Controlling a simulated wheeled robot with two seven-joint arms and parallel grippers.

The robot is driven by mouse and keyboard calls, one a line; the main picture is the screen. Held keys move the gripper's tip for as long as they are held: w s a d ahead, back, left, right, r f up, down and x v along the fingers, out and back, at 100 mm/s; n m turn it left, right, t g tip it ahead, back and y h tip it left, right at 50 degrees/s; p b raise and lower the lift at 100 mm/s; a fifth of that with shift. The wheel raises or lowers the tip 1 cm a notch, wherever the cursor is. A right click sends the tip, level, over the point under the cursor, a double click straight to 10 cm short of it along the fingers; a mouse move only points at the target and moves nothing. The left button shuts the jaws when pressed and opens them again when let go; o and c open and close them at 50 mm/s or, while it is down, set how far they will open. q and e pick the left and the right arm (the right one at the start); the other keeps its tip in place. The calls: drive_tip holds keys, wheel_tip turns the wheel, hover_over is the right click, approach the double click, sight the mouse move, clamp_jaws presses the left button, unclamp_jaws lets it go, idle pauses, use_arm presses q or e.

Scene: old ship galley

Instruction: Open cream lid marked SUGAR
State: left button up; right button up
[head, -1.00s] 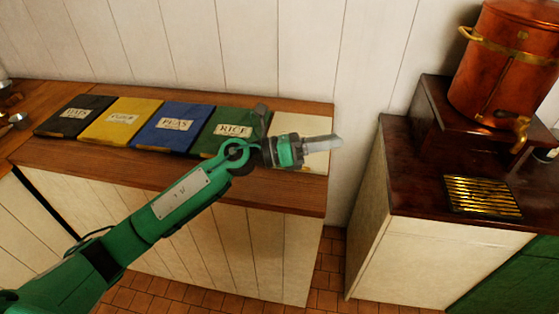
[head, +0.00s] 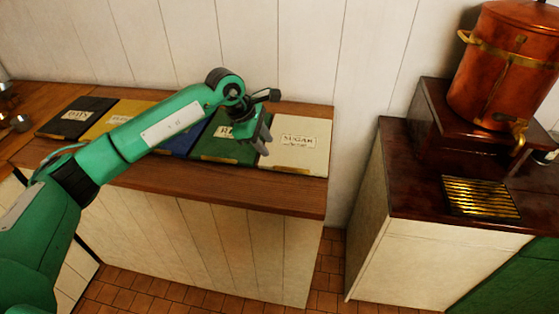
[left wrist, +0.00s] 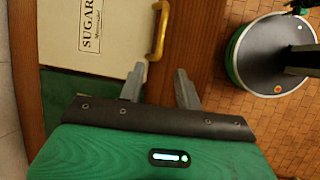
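The cream lid marked SUGAR (head: 312,141) lies flat and shut at the right end of the wooden counter. In the left wrist view the cream lid (left wrist: 110,30) shows with its label sideways and a brass handle (left wrist: 160,30) at its edge. My left gripper (head: 264,145) is over the border between the green RICE lid and the cream lid. In the left wrist view my left gripper (left wrist: 160,68) has its fingers apart with nothing between them, and the handle lies just beyond the fingertips, not gripped. My right gripper is not in view.
The green RICE lid (head: 215,148), partly hidden by my left arm, is beside the cream lid. Blue, yellow and black lids (head: 75,116) continue leftward. A gap separates the counter from a dark-topped cabinet (head: 400,190) with a copper urn (head: 505,70). A plank wall stands behind.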

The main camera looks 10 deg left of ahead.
sight(280, 168)
use_arm(q)
drive_tip(key=p+x, duration=0.2)
drive_tip(key=x, duration=0.8)
drive_tip(key=shift+c, duration=0.2)
clamp_jaws()
